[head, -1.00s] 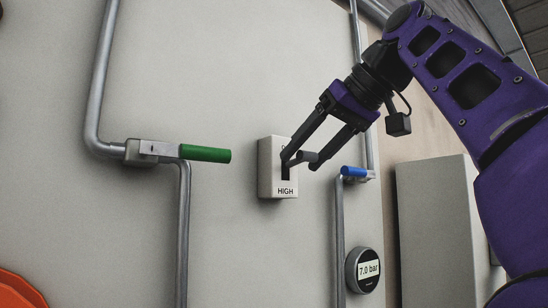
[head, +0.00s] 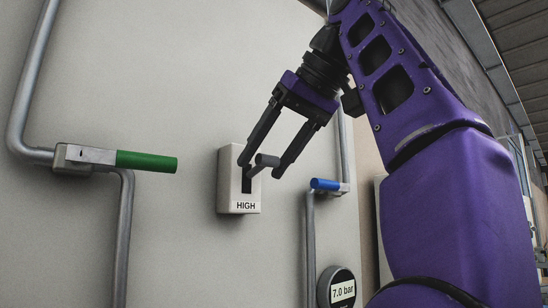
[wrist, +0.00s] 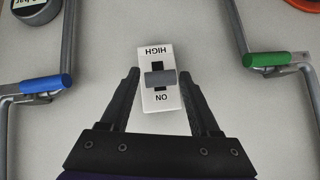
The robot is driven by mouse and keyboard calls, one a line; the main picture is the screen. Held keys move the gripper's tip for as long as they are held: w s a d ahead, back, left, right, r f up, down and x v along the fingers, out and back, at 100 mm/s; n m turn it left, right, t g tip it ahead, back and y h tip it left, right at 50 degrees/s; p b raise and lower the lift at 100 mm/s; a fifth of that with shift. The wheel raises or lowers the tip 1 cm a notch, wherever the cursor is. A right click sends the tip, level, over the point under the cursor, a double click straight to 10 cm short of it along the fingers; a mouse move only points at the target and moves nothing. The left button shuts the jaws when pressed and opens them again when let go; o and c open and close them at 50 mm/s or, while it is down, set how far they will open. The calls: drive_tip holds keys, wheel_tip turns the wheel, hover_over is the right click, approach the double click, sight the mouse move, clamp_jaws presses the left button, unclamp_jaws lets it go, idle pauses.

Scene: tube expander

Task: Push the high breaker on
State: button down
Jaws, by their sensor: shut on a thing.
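The high breaker (head: 225,185) is a pale box on the wall panel, labelled HIGH at its lower end in the head view. In the wrist view the lever (wrist: 161,78) lies crosswise near the slot's middle. My gripper (head: 260,170) is shut on the lever, one finger at each side.
A green-handled valve (head: 146,161) on a pipe is left of the breaker. A blue-handled valve (head: 325,184) is to the right, close to my gripper. A round gauge (head: 338,290) reading 7.0 bar is below it. The panel below the breaker is clear.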

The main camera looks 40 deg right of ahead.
idle(0.4)
drive_tip(key=shift+c, duration=0.7)
unclamp_jaws()
drive_tip(key=shift+d+f, duration=0.15)
drive_tip(key=shift+d, duration=0.1)
